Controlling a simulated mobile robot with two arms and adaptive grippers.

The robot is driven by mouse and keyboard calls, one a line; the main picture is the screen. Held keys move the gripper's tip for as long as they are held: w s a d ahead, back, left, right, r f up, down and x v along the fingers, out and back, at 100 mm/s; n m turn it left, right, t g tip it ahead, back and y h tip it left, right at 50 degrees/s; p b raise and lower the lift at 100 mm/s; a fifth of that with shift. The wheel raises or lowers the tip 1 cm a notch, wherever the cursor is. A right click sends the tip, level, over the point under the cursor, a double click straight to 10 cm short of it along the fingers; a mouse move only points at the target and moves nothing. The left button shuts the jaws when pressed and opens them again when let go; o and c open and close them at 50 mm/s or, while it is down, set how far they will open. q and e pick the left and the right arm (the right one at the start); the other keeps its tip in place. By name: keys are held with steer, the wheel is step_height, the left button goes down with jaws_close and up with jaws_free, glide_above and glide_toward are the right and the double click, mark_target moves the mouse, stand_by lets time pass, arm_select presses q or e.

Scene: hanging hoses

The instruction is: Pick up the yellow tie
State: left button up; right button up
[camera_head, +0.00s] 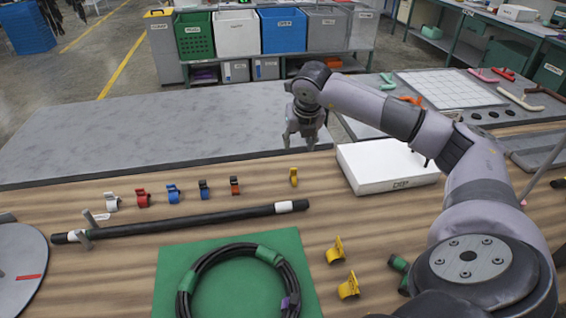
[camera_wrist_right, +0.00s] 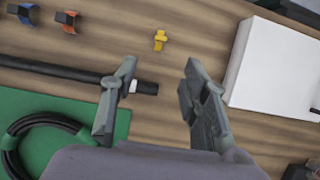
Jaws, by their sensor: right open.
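A small yellow tie (camera_head: 293,177) stands on the wooden table at the right end of a row of ties, left of the white box. It also shows in the right wrist view (camera_wrist_right: 160,40), beyond my fingertips and apart from them. My right gripper (camera_head: 303,143) is open and empty, pointing down above the back of the table near the yellow tie. In the right wrist view its two fingers (camera_wrist_right: 160,75) are spread wide with nothing between them. My left gripper is not in view.
A white box (camera_head: 388,165) stands right of the tie. A black hose (camera_head: 190,219) lies in front of the row. A coiled hose rests on a green mat (camera_head: 174,262). Two larger yellow clips (camera_head: 336,249) lie at the front right. A grey table (camera_head: 120,130) is behind.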

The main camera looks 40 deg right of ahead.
steer(key=b, duration=0.3)
glide_toward(294, 169)
steer(key=b+x, duration=0.2)
steer(key=x, duration=0.3)
steer(key=shift+w+a+r+b, duration=0.1)
steer(key=shift+w+a+b, duration=0.05)
steer(key=shift+b, duration=0.2)
steer(key=b+x, duration=0.3)
steer(key=x, duration=0.1)
steer(key=shift+f, duration=0.35)
steer(key=shift+w+d+f, duration=0.2)
steer(key=shift+d+f, duration=0.1)
steer(key=shift+f, duration=0.1)
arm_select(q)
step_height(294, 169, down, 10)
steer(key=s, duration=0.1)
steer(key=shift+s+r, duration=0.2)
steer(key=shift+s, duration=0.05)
arm_select(e)
steer(key=shift+r, duration=0.1)
steer(key=shift+c, duration=0.3)
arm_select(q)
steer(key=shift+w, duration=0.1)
arm_select(e)
steer(key=c, duration=0.8)
